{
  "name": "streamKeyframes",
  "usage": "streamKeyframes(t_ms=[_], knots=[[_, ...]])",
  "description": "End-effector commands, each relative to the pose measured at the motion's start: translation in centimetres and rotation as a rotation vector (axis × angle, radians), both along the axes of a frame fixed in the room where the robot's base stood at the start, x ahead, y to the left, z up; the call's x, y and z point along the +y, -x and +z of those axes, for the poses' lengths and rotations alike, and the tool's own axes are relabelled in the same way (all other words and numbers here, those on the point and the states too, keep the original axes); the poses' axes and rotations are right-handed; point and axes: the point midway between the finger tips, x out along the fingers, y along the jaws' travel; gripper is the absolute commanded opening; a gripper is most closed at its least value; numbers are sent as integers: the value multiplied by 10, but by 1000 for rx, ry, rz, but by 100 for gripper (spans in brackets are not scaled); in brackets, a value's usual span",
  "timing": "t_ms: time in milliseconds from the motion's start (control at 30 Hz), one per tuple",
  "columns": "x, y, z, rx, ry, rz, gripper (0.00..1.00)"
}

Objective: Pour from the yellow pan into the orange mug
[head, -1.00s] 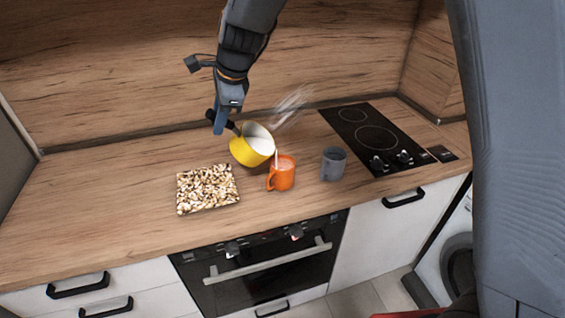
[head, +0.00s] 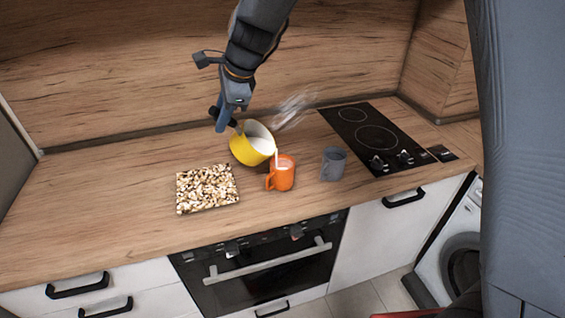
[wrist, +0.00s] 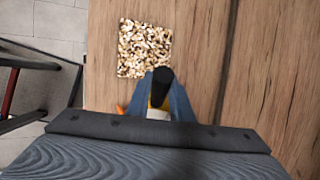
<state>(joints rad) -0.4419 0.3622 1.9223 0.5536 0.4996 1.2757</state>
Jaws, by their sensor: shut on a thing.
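The yellow pan (head: 241,150) is tilted to the right above the counter, with white liquid inside. A thin white stream runs from its lip into the orange mug (head: 280,179), which stands upright on the counter with white liquid showing inside. My gripper (head: 229,119) is shut on the pan's dark handle, to the upper left of the mug. In the wrist view the gripper (wrist: 160,100) holds the black handle end, and only slivers of the pan and the orange mug (wrist: 120,110) show; the rest is hidden.
A speckled square board (head: 207,189) lies left of the mug. A grey mug (head: 333,164) stands close to its right. A black hob (head: 372,136) is further right. A blurred whitish translucent shape (head: 293,110) shows behind the pan. The left counter is clear.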

Motion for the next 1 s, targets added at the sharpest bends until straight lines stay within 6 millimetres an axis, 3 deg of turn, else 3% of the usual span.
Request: streamKeyframes(t_ms=[1000], knots=[[-10,2,4,-11,-60,-1,0]])
